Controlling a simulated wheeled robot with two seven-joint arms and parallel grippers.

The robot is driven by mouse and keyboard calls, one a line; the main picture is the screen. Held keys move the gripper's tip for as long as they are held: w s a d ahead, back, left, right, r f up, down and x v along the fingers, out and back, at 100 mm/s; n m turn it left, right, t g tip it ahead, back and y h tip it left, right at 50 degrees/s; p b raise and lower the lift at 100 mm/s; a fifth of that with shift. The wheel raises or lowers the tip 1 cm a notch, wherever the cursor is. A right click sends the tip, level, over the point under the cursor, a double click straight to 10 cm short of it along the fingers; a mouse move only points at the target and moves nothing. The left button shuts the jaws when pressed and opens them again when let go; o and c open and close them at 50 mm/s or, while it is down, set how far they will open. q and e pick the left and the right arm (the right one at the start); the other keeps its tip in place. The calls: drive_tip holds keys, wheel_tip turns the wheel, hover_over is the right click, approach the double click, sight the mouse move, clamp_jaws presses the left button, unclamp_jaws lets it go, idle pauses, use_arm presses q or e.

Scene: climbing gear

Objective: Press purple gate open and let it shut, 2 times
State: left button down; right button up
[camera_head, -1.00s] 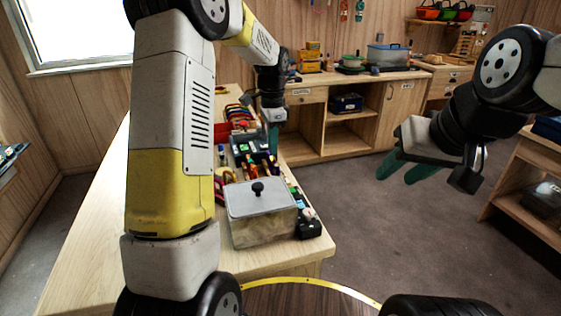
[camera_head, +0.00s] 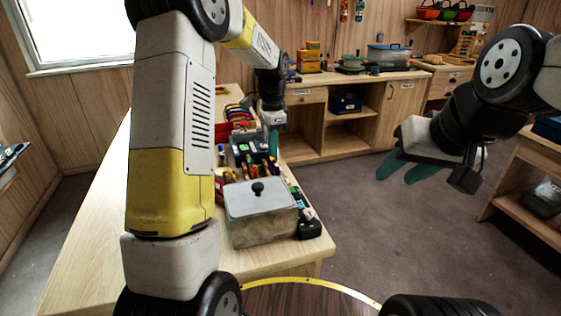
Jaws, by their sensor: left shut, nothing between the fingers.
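My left gripper (camera_head: 274,143) reaches from above to the right edge of the long wooden table. Its teal fingers point down, shut and empty, beside the gear in a dark tray (camera_head: 236,151). Small coloured gear (camera_head: 256,166) lies near its fingertips. I cannot make out the purple gate; it is too small or hidden behind the fingers and arm. My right gripper (camera_head: 405,170) hangs over open floor at the right, its two teal fingers apart with nothing between them.
Curved coloured pieces (camera_head: 238,112) lie further back. Shelves and a cabinet (camera_head: 398,106) stand behind; the floor between is clear.

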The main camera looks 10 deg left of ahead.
use_arm(q)
drive_tip(key=shift+f, duration=0.95)
drive_tip(key=shift+r, duration=3.6)
drive_tip(key=shift+r, duration=0.1)
drive_tip(key=shift+f, duration=2.35)
drive_tip(key=shift+f, duration=0.1)
drive_tip(key=shift+f, duration=1.25)
drive_tip(key=shift+r, duration=3.6)
